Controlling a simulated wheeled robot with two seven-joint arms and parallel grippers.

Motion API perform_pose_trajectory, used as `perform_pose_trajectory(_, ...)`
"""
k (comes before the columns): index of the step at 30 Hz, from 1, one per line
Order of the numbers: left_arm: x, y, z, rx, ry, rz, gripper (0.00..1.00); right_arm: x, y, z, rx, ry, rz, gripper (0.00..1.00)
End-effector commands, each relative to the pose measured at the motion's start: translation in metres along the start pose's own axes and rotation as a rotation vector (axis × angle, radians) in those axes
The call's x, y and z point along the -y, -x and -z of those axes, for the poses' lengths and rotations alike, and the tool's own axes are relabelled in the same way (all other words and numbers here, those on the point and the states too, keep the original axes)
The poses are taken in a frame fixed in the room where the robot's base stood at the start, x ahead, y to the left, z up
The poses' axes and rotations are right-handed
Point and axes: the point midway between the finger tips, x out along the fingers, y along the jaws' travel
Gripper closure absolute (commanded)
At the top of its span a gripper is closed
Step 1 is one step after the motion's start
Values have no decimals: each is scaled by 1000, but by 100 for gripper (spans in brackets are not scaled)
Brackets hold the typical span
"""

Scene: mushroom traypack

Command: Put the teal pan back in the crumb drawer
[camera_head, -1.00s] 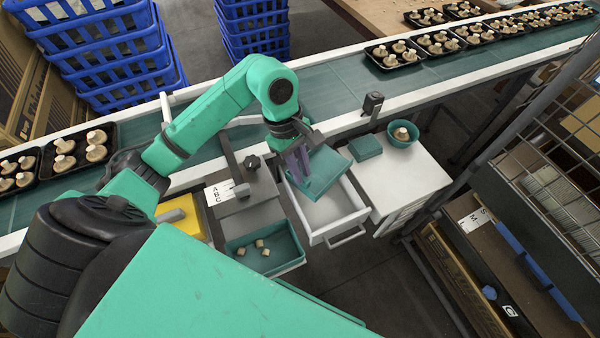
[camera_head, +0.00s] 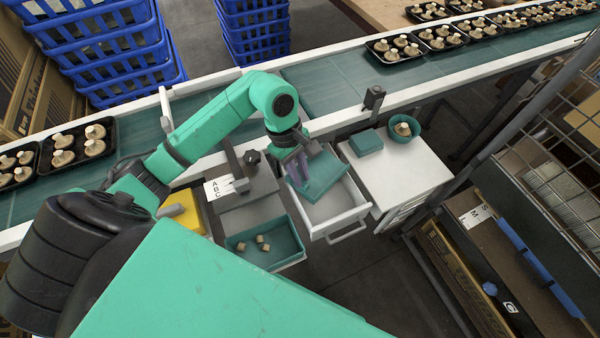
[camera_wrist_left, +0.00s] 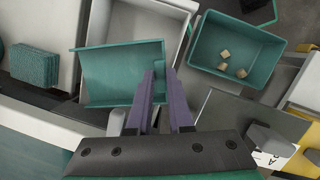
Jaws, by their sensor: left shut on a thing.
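The teal pan (camera_head: 322,177) is held by my left gripper (camera_head: 300,170), which is shut on its edge. The pan is over the open white crumb drawer (camera_head: 328,219), at the end nearer the conveyor, and looks tilted. In the left wrist view the pan (camera_wrist_left: 122,72) lies left of the purple fingers (camera_wrist_left: 165,100), with the white drawer (camera_wrist_left: 150,28) around and beyond it. I cannot tell whether the pan touches the drawer floor. A few small pale bits lie in the drawer in the wrist view. My right gripper is not in view.
A teal bin (camera_head: 280,250) with a few mushroom stem pieces stands left of the drawer. A white cabinet (camera_head: 405,175) on the right bears a teal sponge (camera_head: 366,142) and a teal bowl (camera_head: 404,128) with a mushroom. The conveyor (camera_head: 325,85) runs behind, with black mushroom trays.

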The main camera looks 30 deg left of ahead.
Motion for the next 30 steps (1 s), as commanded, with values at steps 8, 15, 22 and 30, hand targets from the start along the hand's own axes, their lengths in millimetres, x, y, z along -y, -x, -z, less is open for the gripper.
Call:
perform_pose_trajectory(8, 0, 0, 0, 0, 0, 0, 51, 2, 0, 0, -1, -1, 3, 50)
perform_pose_trajectory(15, 0, 4, -1, 1, 0, 0, 51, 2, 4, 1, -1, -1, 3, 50)
perform_pose_trajectory(22, -2, 36, -2, -5, -1, -7, 51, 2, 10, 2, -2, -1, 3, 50)
perform_pose_trajectory(30, -2, 111, -2, -2, 0, -6, 51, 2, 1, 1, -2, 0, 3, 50)
